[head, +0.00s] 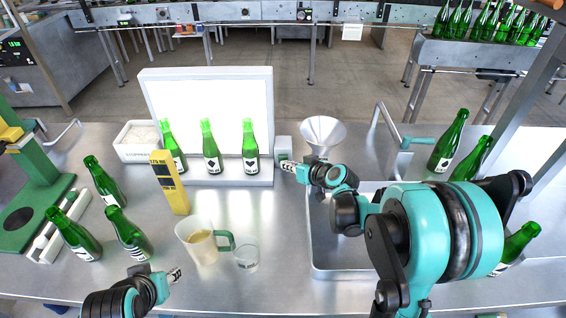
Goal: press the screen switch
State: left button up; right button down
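The lit white screen (207,108) stands at the back of the steel table with three green bottles on its ledge. A small pale box (283,145), which looks like the screen switch, is at the screen's right edge. My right gripper (287,164) points left, with its fingertips at the lower front of this box. They look shut, with nothing between them; I cannot tell whether they touch the box, and they hide part of it. My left gripper (174,275) is low at the front left, away from the screen and apparently empty; its finger opening is unclear.
A white funnel (322,132) stands just behind my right gripper. A sink (328,262) lies under my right arm. A cream jug (200,240), a glass (247,259) and a yellow gauge block (169,183) stand left of centre. Several bottles stand at both sides.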

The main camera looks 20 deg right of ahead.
jog(key=shift+s+a, duration=0.25)
jog(key=shift+s, duration=0.65)
jog(key=shift+s+a, duration=0.3)
jog(key=shift+s, duration=0.65)
jog(key=shift+s+a, duration=0.25)
jog(key=shift+s, duration=0.65)
pick_arm(q)
jog(key=shift+r, duration=0.1)
